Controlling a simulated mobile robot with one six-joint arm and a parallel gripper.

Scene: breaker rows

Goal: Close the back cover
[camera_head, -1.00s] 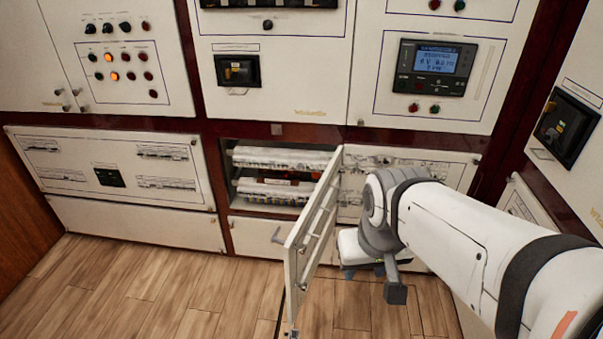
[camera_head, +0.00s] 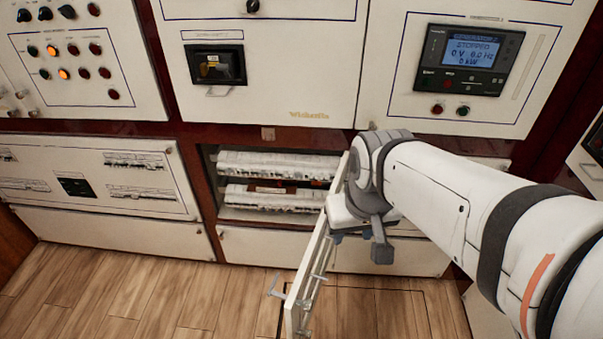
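The back cover (camera_head: 308,281) is a white hinged panel. It stands swung out into the room, seen nearly edge-on, with a handle at its lower left. Behind it is the open compartment (camera_head: 232,213) with two white breaker rows (camera_head: 270,198) inside. My gripper (camera_head: 345,238) is at the right side of the cover, close to its face. I cannot tell whether it touches the cover. Its fingers are mostly hidden by my wrist, so their opening does not show.
White cabinets with a lit display (camera_head: 470,55) and a switch panel (camera_head: 70,50) stand above. A closed panel (camera_head: 100,178) is at the left. The wooden floor (camera_head: 170,290) in front is clear.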

